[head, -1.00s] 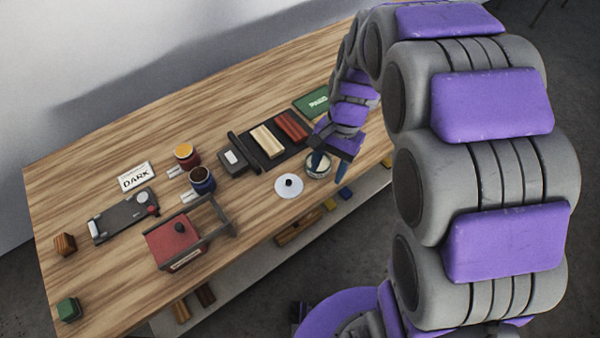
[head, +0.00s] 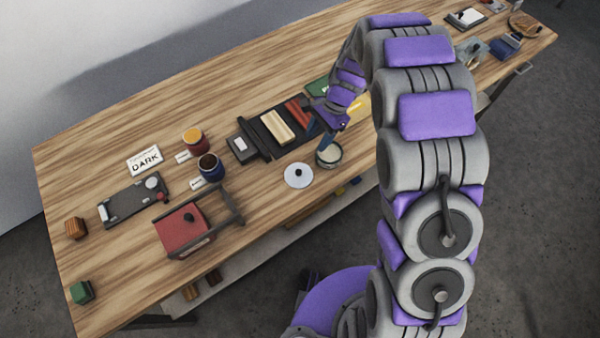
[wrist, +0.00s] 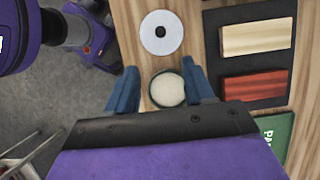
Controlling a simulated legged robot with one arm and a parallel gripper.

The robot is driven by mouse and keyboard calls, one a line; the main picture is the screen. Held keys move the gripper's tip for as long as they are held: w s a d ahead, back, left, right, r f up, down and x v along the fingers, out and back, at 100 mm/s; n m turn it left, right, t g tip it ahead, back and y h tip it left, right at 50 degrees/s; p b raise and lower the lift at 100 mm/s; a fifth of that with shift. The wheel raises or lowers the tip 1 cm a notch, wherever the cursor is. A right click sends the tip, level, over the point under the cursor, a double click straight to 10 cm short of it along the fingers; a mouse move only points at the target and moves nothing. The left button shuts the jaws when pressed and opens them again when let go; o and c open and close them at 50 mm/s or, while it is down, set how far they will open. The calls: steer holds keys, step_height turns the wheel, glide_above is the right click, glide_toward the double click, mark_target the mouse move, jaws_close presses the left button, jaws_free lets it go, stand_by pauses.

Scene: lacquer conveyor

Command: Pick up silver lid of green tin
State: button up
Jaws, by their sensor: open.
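The silver lid (head: 298,175) is a flat pale disc with a dark knob in its middle. It lies on the table just left of an open round tin (head: 329,156) with a cream-coloured filling. The tin's side colour is hard to make out. My gripper (head: 325,132) is open and empty, above the tin. In the wrist view, the blue fingers of my gripper (wrist: 162,84) stand on either side of the tin (wrist: 168,89). The lid (wrist: 161,32) lies beyond the fingertips, apart from the tin.
A black tray (head: 258,136) with a pale bar (head: 277,127) and a red bar (head: 299,112) lies behind the tin. A red-topped box with a frame (head: 183,227) stands left of the lid. The table's front edge is close.

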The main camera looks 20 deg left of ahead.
steer(key=b, duration=0.1)
glide_above(299, 170)
steer(key=w+d, duration=0.2)
steer(key=f, duration=0.8)
steer(key=shift+s+a+f, duration=0.1)
steer(key=shift+a+f, duration=0.15)
steer(key=shift+f, duration=0.15)
steer(key=b+x, duration=0.1)
steer(key=x, duration=0.4)
steer(key=shift+d, duration=0.1)
steer(key=shift+s+f, duration=0.1)
jaws_close()
